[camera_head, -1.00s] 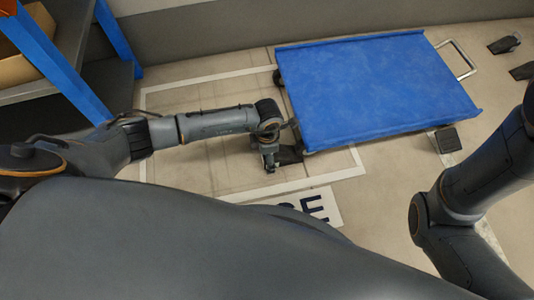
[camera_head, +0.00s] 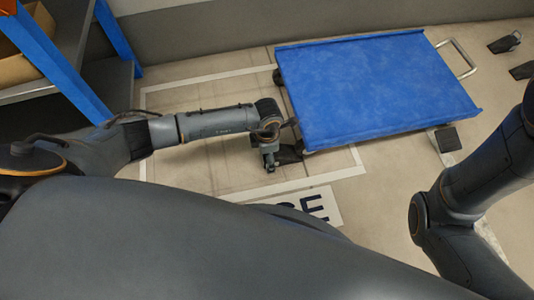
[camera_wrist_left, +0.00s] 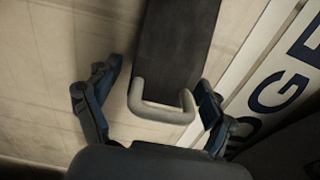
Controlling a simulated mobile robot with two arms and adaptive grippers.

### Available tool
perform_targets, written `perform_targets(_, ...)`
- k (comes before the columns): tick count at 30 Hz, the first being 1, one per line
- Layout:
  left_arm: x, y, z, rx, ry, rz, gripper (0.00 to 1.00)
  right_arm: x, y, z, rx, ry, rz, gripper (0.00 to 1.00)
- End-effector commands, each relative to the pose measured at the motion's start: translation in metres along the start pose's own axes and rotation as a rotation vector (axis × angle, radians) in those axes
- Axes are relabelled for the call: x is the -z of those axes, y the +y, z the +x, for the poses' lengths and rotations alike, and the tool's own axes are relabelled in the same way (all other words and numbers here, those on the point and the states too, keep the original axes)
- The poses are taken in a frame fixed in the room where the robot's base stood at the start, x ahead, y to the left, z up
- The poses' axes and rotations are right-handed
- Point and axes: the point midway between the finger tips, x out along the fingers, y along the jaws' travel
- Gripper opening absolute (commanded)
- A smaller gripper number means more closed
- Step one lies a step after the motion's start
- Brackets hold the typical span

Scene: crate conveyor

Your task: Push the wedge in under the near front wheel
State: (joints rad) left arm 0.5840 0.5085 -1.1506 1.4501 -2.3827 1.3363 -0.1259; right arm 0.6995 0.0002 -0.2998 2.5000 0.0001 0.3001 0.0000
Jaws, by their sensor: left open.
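A dark wedge (camera_head: 289,154) lies on the floor by the near left corner of the blue-topped cart (camera_head: 375,85). In the left wrist view the wedge (camera_wrist_left: 181,42) points away from me, with its pale loop handle (camera_wrist_left: 161,113) toward me. My left gripper (camera_head: 269,163) is low at the wedge's handle end. In the left wrist view its open fingers (camera_wrist_left: 156,86) stand on either side of the handle. The wheel at this corner is mostly hidden under the deck, so I cannot tell whether the wedge touches it. My right arm shows, but its gripper does not.
Another dark wedge (camera_head: 447,138) lies by the cart's near right corner. Two more wedges (camera_head: 503,44) (camera_head: 523,71) lie at the far right. A blue-posted shelf (camera_head: 62,65) stands at the left.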

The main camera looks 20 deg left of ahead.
Motion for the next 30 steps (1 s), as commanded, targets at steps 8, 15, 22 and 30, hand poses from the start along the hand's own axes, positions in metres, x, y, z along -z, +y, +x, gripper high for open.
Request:
perform_targets(8, -0.001, 0.002, -0.03, -0.003, -0.004, 0.002, 0.83, -0.001, 0.0, 0.0, -0.001, -0.002, 0.0, 0.79)
perform_targets(15, -0.001, 0.001, -0.082, -0.003, -0.004, 0.001, 0.83, 0.0, 0.0, 0.0, 0.0, 0.0, 0.0, 0.79)
perform_targets(22, -0.001, 0.0, -0.113, -0.001, -0.002, 0.001, 0.83, 0.0, 0.0, 0.0, 0.0, 0.0, 0.0, 0.79)
perform_targets(30, 0.0, 0.0, -0.12, 0.001, 0.0, 0.0, 0.83, 0.0, 0.0, 0.0, 0.0, 0.001, 0.0, 0.79)
